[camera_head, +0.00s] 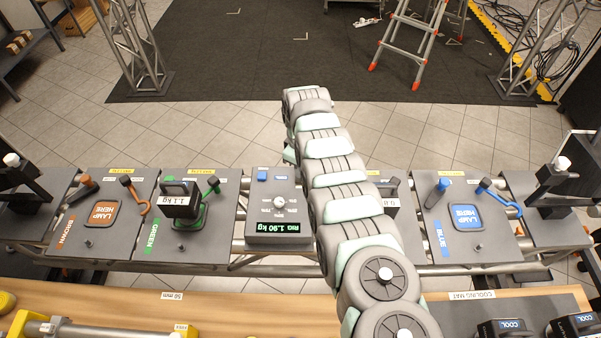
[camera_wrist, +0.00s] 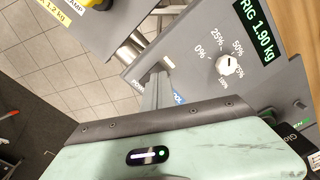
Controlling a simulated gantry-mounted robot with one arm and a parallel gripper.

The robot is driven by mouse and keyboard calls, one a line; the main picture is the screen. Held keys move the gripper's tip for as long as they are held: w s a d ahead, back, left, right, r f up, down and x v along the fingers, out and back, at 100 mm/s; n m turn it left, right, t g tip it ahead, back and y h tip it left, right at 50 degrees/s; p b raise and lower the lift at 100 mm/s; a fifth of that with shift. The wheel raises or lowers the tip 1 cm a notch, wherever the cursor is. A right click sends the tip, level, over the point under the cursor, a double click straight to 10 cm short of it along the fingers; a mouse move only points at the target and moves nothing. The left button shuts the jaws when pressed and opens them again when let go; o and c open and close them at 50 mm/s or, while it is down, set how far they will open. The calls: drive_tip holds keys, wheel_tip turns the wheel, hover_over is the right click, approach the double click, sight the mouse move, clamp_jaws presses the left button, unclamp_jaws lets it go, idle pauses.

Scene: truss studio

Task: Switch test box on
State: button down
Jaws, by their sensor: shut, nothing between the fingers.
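The test box (camera_head: 270,212) is a dark grey box in the middle of the rail. Its display (camera_head: 278,228) is lit green and reads 1.90 kg. A white knob (camera_head: 279,202) with percent marks sits above it, and the knob also shows in the wrist view (camera_wrist: 229,66). A blue label (camera_head: 262,178) is at the box's far edge. My gripper (camera_wrist: 155,74) is shut and empty, its fingertips over that edge, close to the printed POWER word. The switch itself cannot be made out; the fingers cover part of that area. Contact with the box cannot be told.
Left of the box are a green panel (camera_head: 161,239) bearing a 1.1 kg lamp (camera_head: 178,200) and a brown panel (camera_head: 79,238). A blue panel (camera_head: 439,247) is at the right. My arm hides the panel beside the box. A wooden bench (camera_head: 110,293) runs along the front.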

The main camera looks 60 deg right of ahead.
wheel_tip(320, 180, up, 5)
drive_tip(key=p, duration=0.4)
drive_tip(key=shift+r+p, duration=0.15)
drive_tip(key=shift+p, duration=0.25)
